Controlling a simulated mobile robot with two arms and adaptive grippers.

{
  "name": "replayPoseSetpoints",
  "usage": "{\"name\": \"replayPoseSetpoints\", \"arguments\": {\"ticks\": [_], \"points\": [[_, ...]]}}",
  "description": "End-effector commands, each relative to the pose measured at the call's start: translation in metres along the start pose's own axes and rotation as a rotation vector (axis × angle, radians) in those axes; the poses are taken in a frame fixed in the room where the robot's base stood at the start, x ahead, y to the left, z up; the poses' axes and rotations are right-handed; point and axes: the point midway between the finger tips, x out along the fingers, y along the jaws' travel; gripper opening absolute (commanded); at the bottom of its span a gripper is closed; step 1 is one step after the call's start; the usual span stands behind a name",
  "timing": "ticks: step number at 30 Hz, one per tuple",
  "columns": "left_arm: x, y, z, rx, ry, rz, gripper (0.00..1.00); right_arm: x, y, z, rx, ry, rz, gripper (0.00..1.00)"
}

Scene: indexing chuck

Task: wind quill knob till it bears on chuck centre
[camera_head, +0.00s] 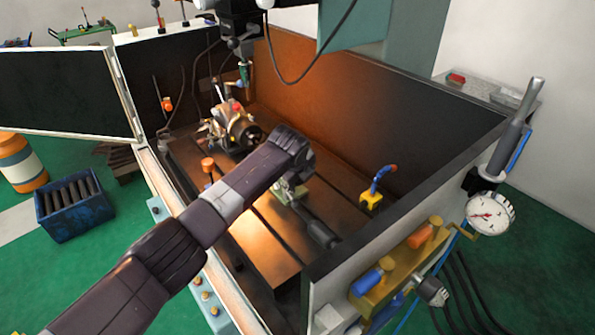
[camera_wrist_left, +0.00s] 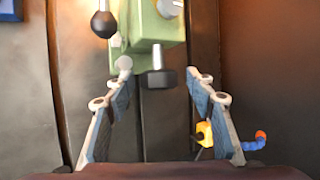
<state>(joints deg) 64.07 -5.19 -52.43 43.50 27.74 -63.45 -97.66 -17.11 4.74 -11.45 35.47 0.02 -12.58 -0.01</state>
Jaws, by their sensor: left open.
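The chuck (camera_head: 237,128) sits on the machine table near the back in the head view. The green tailstock (camera_head: 288,190) is partly hidden behind my left arm. A dark knob (camera_head: 322,234) shows at its near end. In the left wrist view, the tailstock (camera_wrist_left: 155,22) is at the top, with the black quill knob (camera_wrist_left: 160,78) on a short shaft below it. My left gripper (camera_wrist_left: 159,73) is open, its fingers either side of the knob's line and no contact visible. My arm hides the gap between quill and chuck. My right gripper is not in view.
A black ball-ended lever (camera_wrist_left: 104,24) stands left of the tailstock. A yellow block with a blue and orange hose (camera_head: 371,200) is to the right. The enclosure's front wall (camera_head: 400,235) carries a dial gauge (camera_head: 490,213). Slotted table (camera_head: 262,245) is bare at the front.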

Motion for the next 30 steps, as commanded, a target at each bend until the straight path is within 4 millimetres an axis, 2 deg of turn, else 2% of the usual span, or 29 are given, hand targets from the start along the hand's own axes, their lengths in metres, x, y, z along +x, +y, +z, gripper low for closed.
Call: {"name": "replayPoseSetpoints", "arguments": {"ticks": [8, 21, 30], "points": [[-0.031, 0.000, 0.001, 0.000, -0.002, -0.003, 0.50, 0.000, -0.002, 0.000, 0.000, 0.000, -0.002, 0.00], [-0.094, 0.000, 0.000, 0.000, 0.000, -0.002, 0.50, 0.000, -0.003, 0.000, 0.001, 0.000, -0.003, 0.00], [-0.111, 0.001, 0.000, -0.001, -0.001, 0.001, 0.50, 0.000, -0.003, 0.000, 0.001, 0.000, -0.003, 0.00]]}}
